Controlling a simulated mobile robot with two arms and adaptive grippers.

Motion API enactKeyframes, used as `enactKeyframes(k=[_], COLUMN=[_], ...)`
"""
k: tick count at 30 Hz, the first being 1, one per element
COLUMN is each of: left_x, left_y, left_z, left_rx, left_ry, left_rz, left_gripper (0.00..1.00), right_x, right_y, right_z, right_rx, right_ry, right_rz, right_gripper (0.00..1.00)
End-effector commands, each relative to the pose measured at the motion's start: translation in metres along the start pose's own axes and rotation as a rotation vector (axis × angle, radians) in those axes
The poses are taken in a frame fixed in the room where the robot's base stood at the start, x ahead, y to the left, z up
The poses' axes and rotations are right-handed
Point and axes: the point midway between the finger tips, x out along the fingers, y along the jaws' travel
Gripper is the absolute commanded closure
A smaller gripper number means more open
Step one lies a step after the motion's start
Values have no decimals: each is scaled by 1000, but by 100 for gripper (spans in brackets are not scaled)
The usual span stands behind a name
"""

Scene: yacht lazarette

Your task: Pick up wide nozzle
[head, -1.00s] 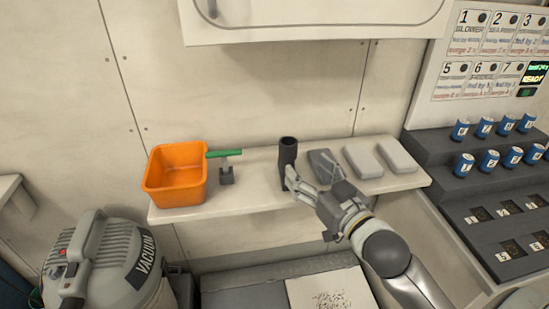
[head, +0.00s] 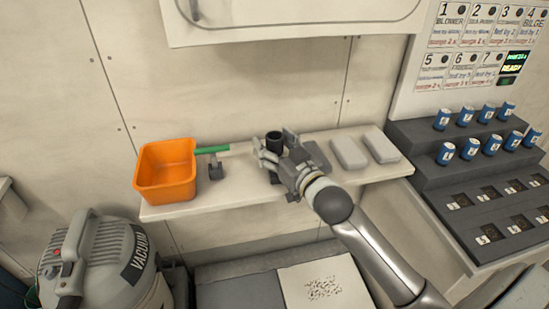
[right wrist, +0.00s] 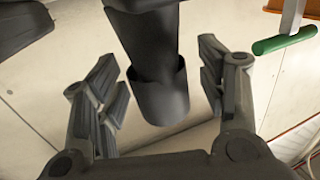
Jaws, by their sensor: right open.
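The wide nozzle is probably the dark grey tube (head: 274,141) standing upright on the shelf; only its upper part shows in the head view. In the right wrist view the tube (right wrist: 157,75) lies between the two fingers, with space on both sides. My right gripper (head: 273,147) is open around it; in the right wrist view the gripper (right wrist: 160,88) has its fingers spread and I see no contact. My left gripper is not in view.
The shelf (head: 235,190) also holds an orange bin (head: 166,172), a green-handled tool (head: 212,150) and light grey blocks (head: 349,153) (head: 382,146). A vacuum (head: 100,262) stands below left. Blue cans (head: 465,115) stand on dark steps at right.

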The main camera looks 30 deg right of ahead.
Motion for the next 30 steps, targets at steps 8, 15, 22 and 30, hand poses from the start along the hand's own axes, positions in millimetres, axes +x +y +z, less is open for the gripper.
enactKeyframes(k=[8,15,22,30], left_x=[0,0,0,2], left_y=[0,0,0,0], left_z=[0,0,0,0], left_rx=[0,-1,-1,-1], left_ry=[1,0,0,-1], left_rz=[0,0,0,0], left_gripper=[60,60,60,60], right_x=[0,0,0,0], right_y=[0,0,0,0], right_z=[0,0,0,-12], right_rx=[0,0,0,-2], right_ry=[0,0,0,4], right_rz=[0,0,0,0], right_gripper=[48,79,87,87])
